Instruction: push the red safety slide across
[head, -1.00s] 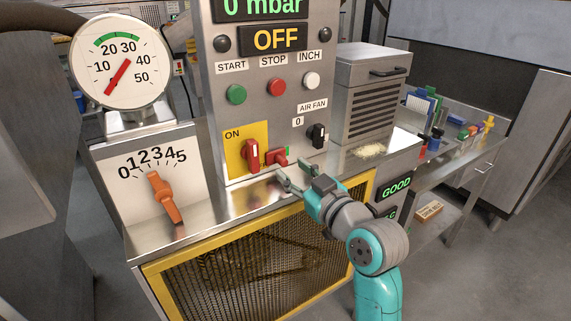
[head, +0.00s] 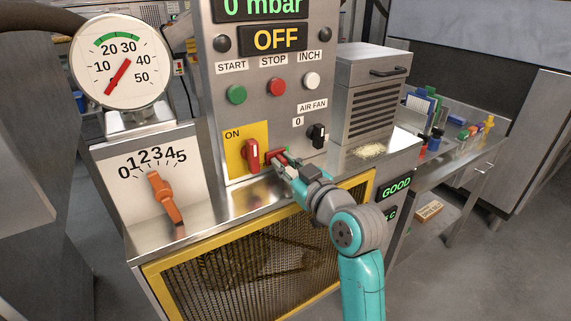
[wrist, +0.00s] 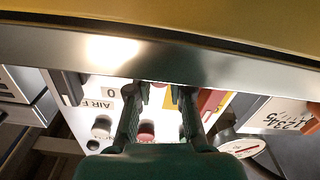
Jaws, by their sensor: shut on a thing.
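The red safety slide (head: 271,154) sits low on the front of the grey control panel, just right of the yellow ON plate (head: 234,142) and its red rotary handle (head: 251,156). My gripper (head: 281,163) is at the slide, with its fingers shut on it from the front. The fingers hide part of the slide in the head view. In the upside-down wrist view, my two fingers (wrist: 160,92) point at the panel's lower edge, and little of the slide shows between them.
The AIR FAN knob (head: 317,136) is right of the slide. A steel ledge (head: 215,205) runs below the panel, above a yellow-framed mesh guard (head: 262,255). An orange lever (head: 165,197) is at left. The display reads OFF.

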